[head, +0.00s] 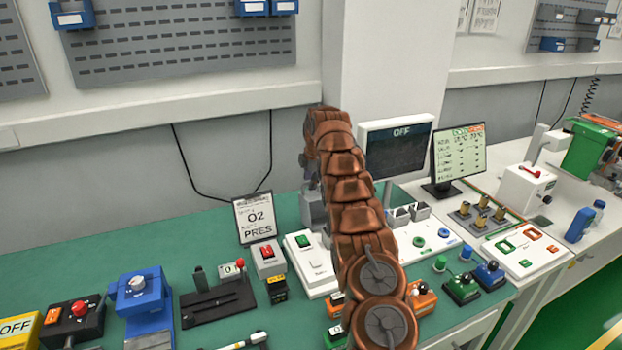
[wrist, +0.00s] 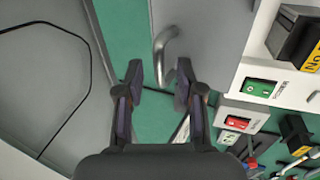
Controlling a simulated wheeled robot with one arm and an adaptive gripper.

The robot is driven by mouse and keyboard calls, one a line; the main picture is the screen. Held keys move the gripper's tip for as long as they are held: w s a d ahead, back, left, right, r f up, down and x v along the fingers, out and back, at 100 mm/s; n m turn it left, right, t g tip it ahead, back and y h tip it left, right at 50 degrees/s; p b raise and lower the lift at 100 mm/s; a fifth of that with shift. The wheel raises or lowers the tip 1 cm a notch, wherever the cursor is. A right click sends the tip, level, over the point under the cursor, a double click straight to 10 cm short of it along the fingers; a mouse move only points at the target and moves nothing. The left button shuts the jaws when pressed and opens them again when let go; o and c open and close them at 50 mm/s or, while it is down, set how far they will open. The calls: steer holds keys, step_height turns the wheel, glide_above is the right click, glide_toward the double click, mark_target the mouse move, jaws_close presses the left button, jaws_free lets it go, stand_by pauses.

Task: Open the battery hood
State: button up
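A grey box-like hood (wrist: 215,28) fills the upper middle of the wrist view. A curved metal handle (wrist: 160,50) stands out from its left part. My gripper (wrist: 158,78) is open and empty, with its two dark fingertips on either side of the handle's lower end. I see space at both sides of the handle, but cannot tell how deep it sits between the fingers. In the head view, part of a grey box (head: 312,208) shows beside my copper-coloured arm, which hides my gripper and the handle. I cannot be sure this hood is the battery hood.
A white panel with a green switch (wrist: 260,88) and one with a red switch (wrist: 237,123) are right of my gripper. An O2 PRES sign (head: 258,217) stands left of my arm, a monitor (head: 398,150) right. The green bench (head: 130,240) is clear at back left.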

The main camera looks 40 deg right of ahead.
jaws_close()
stand_by(0.3)
stand_by(0.4)
